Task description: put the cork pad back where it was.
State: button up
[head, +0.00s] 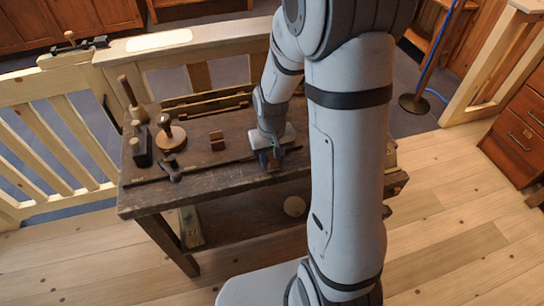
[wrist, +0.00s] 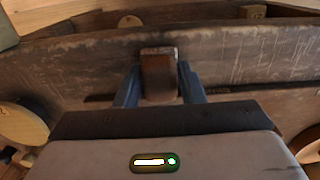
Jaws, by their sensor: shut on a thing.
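My gripper (wrist: 158,88) is shut on a small brown block (wrist: 158,72) with a worn, paler top edge. The block stands between the two blue fingers, low over or on the dark workbench top. I cannot tell whether it touches the wood or whether it is the cork pad. In the head view my gripper (head: 270,162) is near the bench's front edge, largely covered by my wrist. Another tan round piece (wrist: 20,125) shows at the left of the wrist view.
The workbench (head: 150,199) holds a plane-like tool (head: 140,146), a round-based knobbed tool (head: 170,135), small brown blocks (head: 217,140) and a long bar (head: 215,167). A wooden railing (head: 50,140) stands at left. My arm hides the bench's right part.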

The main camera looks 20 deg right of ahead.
aim_at(272, 157)
jog(key=o, duration=1)
jog(key=shift+c, duration=0.2)
notch_tip(272, 157, up, 12)
jog(key=p, duration=0.2)
jog(key=s+r+t, duration=0.2)
jog(key=s+r, duration=0.4)
jog(key=s, duration=0.7)
jog(key=shift+s+r, duration=0.2)
jog(key=shift+s, duration=0.1)
jog(key=shift+t, duration=0.3)
jog(key=p+v, duration=0.3)
jog(key=w+p+v, duration=0.1)
jog(key=v, duration=0.1)
jog(key=shift+r+p, duration=0.35)
jog(key=shift+p, duration=0.05)
